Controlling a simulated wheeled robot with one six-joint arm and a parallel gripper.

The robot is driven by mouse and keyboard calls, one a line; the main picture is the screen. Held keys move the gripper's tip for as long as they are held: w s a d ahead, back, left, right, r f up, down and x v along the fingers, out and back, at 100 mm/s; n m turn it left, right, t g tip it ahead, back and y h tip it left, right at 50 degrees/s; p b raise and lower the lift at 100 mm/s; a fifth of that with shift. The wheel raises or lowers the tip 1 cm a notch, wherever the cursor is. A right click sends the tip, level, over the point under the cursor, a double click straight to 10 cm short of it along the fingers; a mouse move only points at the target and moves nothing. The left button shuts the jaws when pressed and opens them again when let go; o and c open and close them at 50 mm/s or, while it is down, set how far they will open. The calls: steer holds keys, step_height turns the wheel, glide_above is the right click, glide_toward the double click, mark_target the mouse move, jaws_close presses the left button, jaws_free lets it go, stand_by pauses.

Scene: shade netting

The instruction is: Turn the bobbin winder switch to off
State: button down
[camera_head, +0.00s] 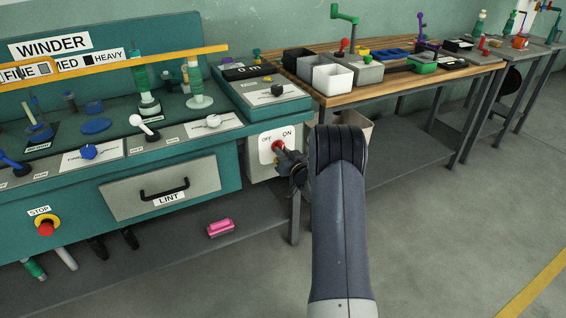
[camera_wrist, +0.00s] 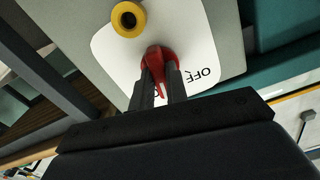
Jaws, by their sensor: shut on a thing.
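The winder's red rotary switch (camera_head: 278,146) sits on a white plate (camera_head: 265,157) marked OFF at left and ON at right, on the grey box at the bench's right end. In the wrist view the red knob (camera_wrist: 160,58) is between the two dark fingers of my gripper (camera_wrist: 161,84), which is shut on it. The OFF label (camera_wrist: 204,75) appears upside down to the right of the fingers. The other label is mostly hidden by them. My gripper (camera_head: 287,158) covers part of the knob in the head view, so I cannot clearly tell which label it points to.
A round yellow-rimmed part (camera_wrist: 128,19) is close to the knob in the wrist view. The grey LINT drawer (camera_head: 162,188) and red stop button (camera_head: 46,228) are to the left. A wooden table (camera_head: 375,92) with bins stands behind. Open floor lies at right.

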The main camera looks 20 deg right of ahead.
steer(key=shift+n+b, duration=5.5)
steer(key=shift+b, duration=0.3)
steer(key=shift+r, duration=0.1)
steer(key=c, duration=1.4)
jaws_free()
